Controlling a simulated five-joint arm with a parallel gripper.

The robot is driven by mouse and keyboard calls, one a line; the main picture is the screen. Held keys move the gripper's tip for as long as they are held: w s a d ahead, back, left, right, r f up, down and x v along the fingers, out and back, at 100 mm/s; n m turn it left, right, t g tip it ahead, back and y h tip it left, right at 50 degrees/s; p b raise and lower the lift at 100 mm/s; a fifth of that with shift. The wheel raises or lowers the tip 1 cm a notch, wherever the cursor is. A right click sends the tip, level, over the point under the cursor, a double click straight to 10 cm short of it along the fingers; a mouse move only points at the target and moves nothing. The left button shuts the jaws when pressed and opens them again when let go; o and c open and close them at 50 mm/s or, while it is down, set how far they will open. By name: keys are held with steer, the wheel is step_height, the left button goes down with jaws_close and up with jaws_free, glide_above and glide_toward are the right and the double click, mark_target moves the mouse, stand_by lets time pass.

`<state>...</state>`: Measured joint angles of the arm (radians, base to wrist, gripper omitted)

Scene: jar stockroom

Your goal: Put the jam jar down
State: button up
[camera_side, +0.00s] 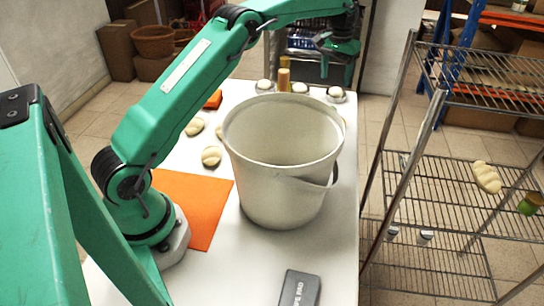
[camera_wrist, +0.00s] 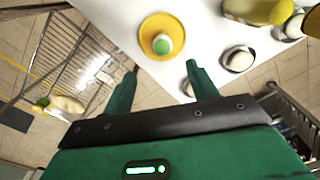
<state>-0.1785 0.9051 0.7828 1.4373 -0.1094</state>
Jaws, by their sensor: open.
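My gripper (camera_side: 345,66) is at the far end of the white table, beyond the bucket. In the wrist view my gripper (camera_wrist: 161,80) has its two green fingers spread, with nothing between them. A yellow disc (camera_wrist: 145,38) with a round green-and-white top (camera_wrist: 162,44) at its middle lies on the white table ahead of the fingers. This may be the jar seen from above, but I cannot tell for sure. Several pale-topped round things stand nearby, one (camera_wrist: 238,60) right of the fingers. No jar is clearly marked as jam.
A large white bucket (camera_side: 270,180) stands mid-table and hides part of it. An orange mat (camera_side: 203,205) and a dark pad (camera_side: 300,288) lie nearer. Pale lumps (camera_side: 211,156) lie left of the bucket. A wire rack (camera_side: 440,185) stands right of the table.

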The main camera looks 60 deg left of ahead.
steer(key=s+d+r+m+t, duration=0.1)
steer(key=s+d+r, duration=0.3)
steer(key=s+r, duration=0.4)
steer(key=s+d+r+m+t, duration=0.1)
steer(key=s+d+r+t, duration=0.15)
steer(key=s+r, duration=0.6)
steer(key=s+d+f, duration=0.1)
steer(key=s+f, duration=0.1)
steer(key=s, duration=0.5)
steer(key=s+d+f+m+t, duration=0.1)
steer(key=s+d+f, duration=0.1)
steer(key=s, duration=0.6)
steer(key=s+d+f+t, duration=0.1)
steer(key=s+f, duration=0.3)
steer(key=s, duration=0.4)
steer(key=shift+d, duration=0.35)
